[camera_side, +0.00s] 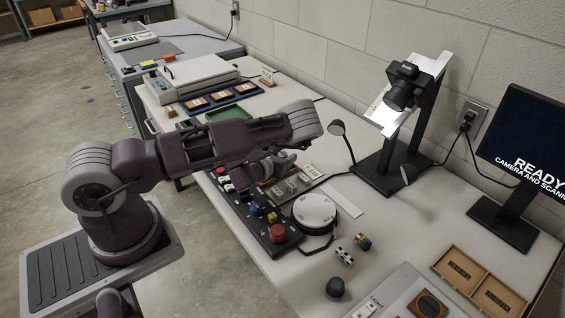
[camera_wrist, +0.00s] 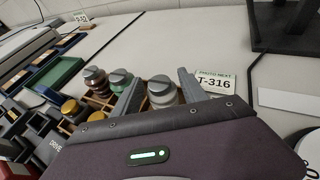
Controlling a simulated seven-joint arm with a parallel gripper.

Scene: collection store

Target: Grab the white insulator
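The white insulator (camera_wrist: 161,93), a pale ribbed piece with a grey cap, stands in the wrist view between the two fingers of my gripper (camera_wrist: 160,77). The fingers are open, with visible space beside the cap; I cannot tell whether either touches the piece lower down. To its left, a dark red insulator (camera_wrist: 95,79) and a green insulator (camera_wrist: 121,79) with similar grey caps stand in a wooden holder (camera_wrist: 99,102). In the side view my gripper (camera_side: 277,170) is low over the table, and the arm hides the insulators there.
A "T-316" label (camera_wrist: 214,83) stands just right of the white insulator. A green tray (camera_wrist: 57,75) lies at left. In the side view, a black control panel (camera_side: 262,226), a round white turntable (camera_side: 315,210) and a small lamp (camera_side: 337,129) are close to my gripper.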

